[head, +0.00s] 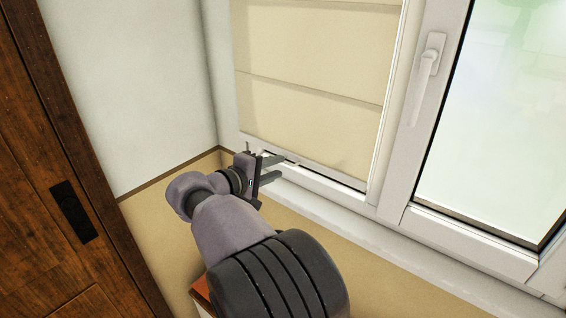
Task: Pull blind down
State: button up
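The beige blind (312,88) hangs over the left window pane in the head view. It reaches down almost to the bottom of the window frame, where a thin dark gap shows under its lower edge. My gripper (277,169) is at the lower left of the blind, by its bottom edge. Its two fingers point right and stand apart, with a visible space between them. Nothing shows held between the fingers. Whether a finger touches the blind's bottom edge, I cannot tell.
The right window pane (500,120) is uncovered, with a white handle (427,75) on its frame. A white sill (400,235) runs below the window. A dark wooden door (50,180) stands at the left. A small wooden piece (203,294) shows beneath my arm.

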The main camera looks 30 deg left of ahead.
jog(key=p+v, duration=0.3)
jog(key=v, duration=1)
jog(key=shift+s, duration=0.15)
